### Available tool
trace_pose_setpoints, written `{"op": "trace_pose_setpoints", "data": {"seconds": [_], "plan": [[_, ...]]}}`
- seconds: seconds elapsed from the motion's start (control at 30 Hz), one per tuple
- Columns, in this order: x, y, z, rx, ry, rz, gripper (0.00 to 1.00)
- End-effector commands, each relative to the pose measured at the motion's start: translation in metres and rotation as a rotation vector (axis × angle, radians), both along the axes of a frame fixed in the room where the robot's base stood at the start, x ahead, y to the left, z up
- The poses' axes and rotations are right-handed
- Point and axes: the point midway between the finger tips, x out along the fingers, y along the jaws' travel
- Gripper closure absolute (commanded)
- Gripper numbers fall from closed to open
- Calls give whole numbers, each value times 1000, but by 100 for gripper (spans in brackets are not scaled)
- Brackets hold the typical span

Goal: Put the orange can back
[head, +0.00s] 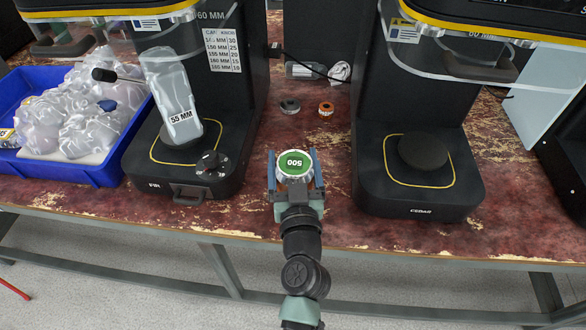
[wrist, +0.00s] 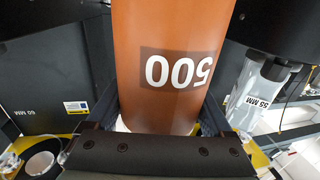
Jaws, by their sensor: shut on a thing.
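The orange can (wrist: 165,100) fills the middle of the wrist view, with a dark "500" label. In the head view its green-and-white top (head: 295,163) marked "500" faces up. My gripper (head: 294,178) is shut on the can, one blue-grey finger on each side. It holds the can between the two machines, over the front part of the table. I cannot tell from these views whether the can touches the table.
The left machine (head: 180,180) holds a clear bottle (head: 172,95) marked "55 MM". The right machine (head: 418,190), marked CEDAR, has an empty round pad (head: 422,152). Small grey (head: 290,106) and orange (head: 326,108) rings lie behind.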

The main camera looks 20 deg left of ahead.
Motion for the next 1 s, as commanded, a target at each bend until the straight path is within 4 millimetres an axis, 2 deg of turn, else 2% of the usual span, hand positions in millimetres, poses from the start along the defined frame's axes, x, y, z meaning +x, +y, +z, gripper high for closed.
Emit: {"op": "trace_pose_setpoints", "data": {"seconds": [0.07, 0.47, 0.5, 0.57, 0.9, 1.0], "plan": [[1, 0, -6, 2, -6, -2, 100], [1, 0, -9, 2, -7, -2, 100], [0, 0, -10, 0, -2, -1, 11], [0, 0, -10, 0, -2, -1, 0], [0, 0, -6, 2, -1, -1, 0], [-9, -5, -9, 0, -1, -1, 0]]}}
